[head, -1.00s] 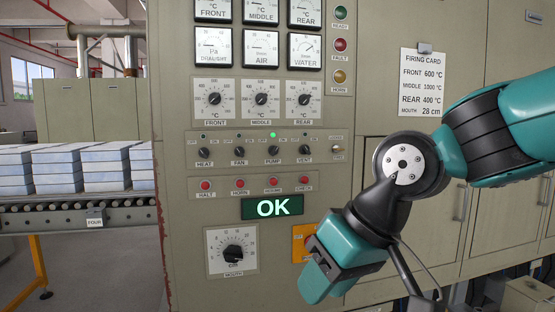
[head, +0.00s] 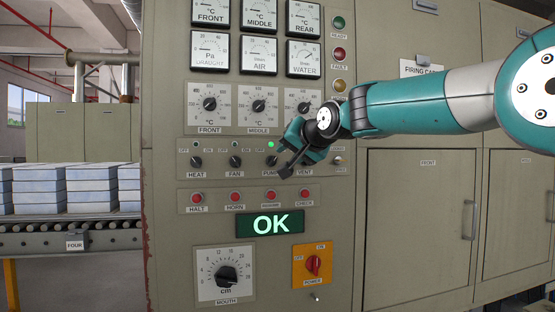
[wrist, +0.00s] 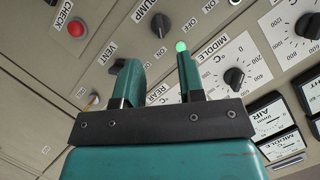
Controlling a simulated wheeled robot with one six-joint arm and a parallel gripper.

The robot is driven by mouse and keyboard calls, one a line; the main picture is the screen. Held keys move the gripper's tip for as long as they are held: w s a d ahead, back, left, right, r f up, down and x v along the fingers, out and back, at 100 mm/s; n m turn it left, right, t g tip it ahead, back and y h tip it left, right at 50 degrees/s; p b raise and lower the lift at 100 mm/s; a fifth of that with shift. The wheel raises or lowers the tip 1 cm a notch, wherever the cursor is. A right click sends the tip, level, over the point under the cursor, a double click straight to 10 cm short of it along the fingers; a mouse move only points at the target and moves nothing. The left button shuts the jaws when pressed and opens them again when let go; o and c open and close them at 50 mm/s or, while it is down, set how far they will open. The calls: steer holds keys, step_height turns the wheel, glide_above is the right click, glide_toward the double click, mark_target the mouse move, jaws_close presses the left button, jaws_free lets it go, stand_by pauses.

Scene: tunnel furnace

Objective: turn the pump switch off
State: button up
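The pump switch is a black knob (head: 270,161) in the switch row of the panel, partly beside my gripper in the head view. A green lamp (head: 270,144) is lit above it. In the wrist view the pump knob (wrist: 160,25) is near the top, beyond the fingers, with its green lamp (wrist: 181,46) close to the right fingertip. Which way the knob points is hard to tell. My gripper (head: 286,164) is in front of the panel between the pump and vent switches. Its two fingers (wrist: 158,72) are apart with nothing between them.
The vent knob (wrist: 117,65) is partly hidden by the left finger. Heat (head: 196,162) and fan (head: 235,161) knobs sit to the left. Red buttons, including check (head: 304,194), lie below, over a green OK display (head: 270,223). Temperature dials (head: 259,106) are above.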

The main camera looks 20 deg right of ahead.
mark_target(274, 161)
steer(key=p+x, duration=0.1)
steer(key=x, duration=0.7)
steer(key=shift+w+a+f+p, duration=0.1)
steer(key=shift+w+f+p, duration=0.05)
steer(key=shift+w+p, duration=0.2)
